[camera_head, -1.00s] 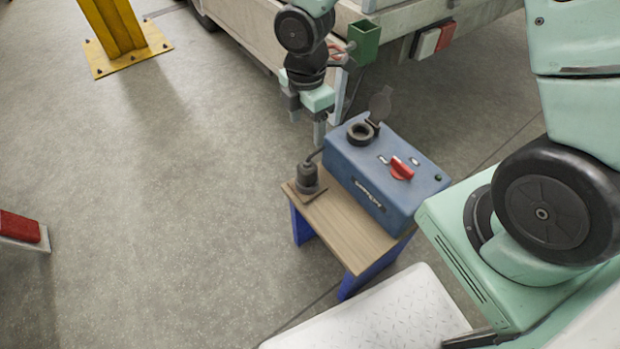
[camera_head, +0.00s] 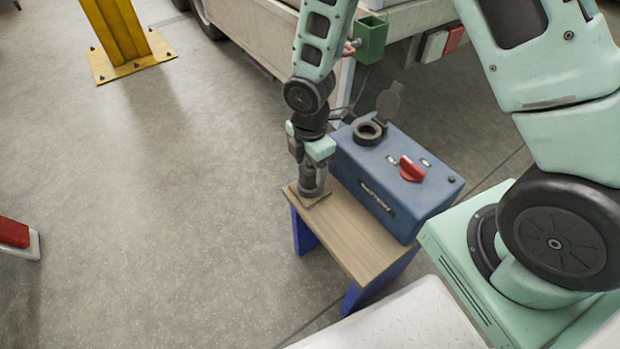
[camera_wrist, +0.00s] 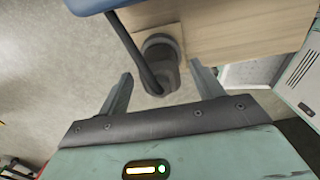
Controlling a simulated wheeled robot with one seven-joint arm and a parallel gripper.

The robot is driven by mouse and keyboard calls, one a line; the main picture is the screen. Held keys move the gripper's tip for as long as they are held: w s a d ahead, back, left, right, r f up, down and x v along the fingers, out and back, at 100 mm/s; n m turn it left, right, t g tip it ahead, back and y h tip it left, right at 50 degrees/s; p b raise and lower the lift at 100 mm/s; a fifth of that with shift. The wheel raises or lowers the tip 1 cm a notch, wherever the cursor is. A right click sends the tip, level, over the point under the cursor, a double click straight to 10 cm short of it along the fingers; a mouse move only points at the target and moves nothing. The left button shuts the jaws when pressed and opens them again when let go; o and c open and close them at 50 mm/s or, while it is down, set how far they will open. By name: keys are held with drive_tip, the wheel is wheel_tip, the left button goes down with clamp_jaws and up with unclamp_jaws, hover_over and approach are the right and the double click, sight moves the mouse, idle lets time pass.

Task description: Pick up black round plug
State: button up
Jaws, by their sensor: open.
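The black round plug (camera_wrist: 159,62) stands on the wooden top of a small table (camera_head: 352,230), on a small square base near the left end. In the wrist view its cable runs from the upper left down to the plug's near end. My gripper (camera_wrist: 160,82) is open, with one finger on each side of the plug and visible gaps between. In the head view my gripper (camera_head: 313,180) is lowered over the plug (camera_head: 311,188) and hides much of it.
A blue box (camera_head: 385,185) with a red switch (camera_head: 411,169) and a round socket (camera_head: 368,131) with raised lid stands beside the plug. A trailer frame (camera_head: 405,25) with a green bracket (camera_head: 370,40) is behind.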

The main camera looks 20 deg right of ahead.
wheel_tip(320, 180, down, 3)
drive_tip(key=shift+r+b, duration=0.1)
drive_tip(key=shift+b, duration=0.25)
drive_tip(key=shift+c, duration=0.3)
drive_tip(key=c, duration=0.7)
